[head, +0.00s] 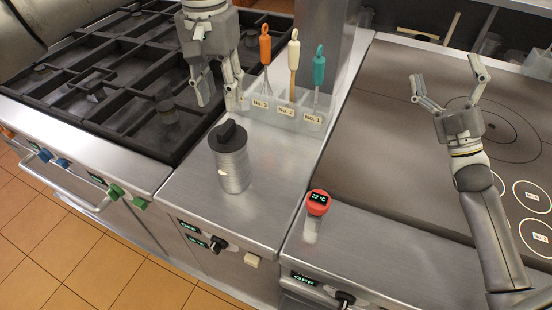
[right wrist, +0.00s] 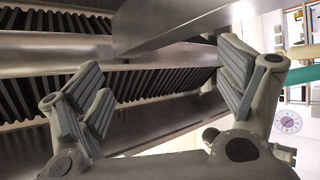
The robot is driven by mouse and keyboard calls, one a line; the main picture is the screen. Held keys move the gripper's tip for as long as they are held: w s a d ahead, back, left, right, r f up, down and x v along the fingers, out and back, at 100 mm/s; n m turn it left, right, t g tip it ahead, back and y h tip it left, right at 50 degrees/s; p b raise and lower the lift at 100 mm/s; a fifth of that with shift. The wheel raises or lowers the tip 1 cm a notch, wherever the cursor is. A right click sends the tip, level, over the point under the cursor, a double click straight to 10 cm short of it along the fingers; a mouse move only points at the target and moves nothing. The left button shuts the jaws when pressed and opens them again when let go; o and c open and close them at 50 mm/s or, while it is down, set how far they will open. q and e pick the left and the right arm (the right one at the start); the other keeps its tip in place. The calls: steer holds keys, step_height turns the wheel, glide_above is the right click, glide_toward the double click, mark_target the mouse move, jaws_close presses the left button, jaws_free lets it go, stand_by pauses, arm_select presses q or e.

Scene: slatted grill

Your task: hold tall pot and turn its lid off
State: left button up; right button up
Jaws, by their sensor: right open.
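The tall pot (head: 233,172) is a ribbed silver cylinder standing upright on the steel counter between the grill and the flat cooktop. Its black lid (head: 221,143) with a raised bar handle sits on top. My left gripper (head: 218,88) is above and behind the pot, pointing down, with its fingers apart and nothing between them; it is not touching the pot. My right gripper (head: 448,78) is open and empty over the cooktop, well to the right of the pot. Its spread fingers also show in the right wrist view (right wrist: 165,90), with no pot there.
A clear rack (head: 285,115) holding orange, cream and teal-handled utensils stands behind the pot, close to my left gripper. A red-topped thermometer (head: 318,203) stands to the pot's right. The slatted grill (head: 120,75) lies left.

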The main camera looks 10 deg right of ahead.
steer(key=w+a+f+n+g+y, duration=0.1)
steer(key=w+a+n+g+y, duration=0.1)
steer(key=a+n+y, duration=0.35)
steer(key=w+a+f+n+g+y, duration=0.1)
steer(key=w+a+n+g+y, duration=0.15)
steer(key=a, duration=0.55)
steer(key=n+g+y, duration=0.5)
steer(key=n+g, duration=1.2)
steer(key=n, duration=1.2)
glide_toward(228, 159)
steer(key=w+f, duration=0.2)
steer(key=f, duration=0.1)
steer(key=w+f, duration=0.1)
steer(key=w, duration=0.1)
steer(key=shift+d+f, duration=0.3)
steer(key=shift+d, duration=0.05)
steer(key=shift+a+f+y, duration=0.15)
steer(key=shift+a+y, duration=0.1)
steer(key=shift+y, duration=0.05)
steer(key=x, duration=1)
steer(key=shift+a, duration=0.2)
steer(key=shift+c, duration=0.5)
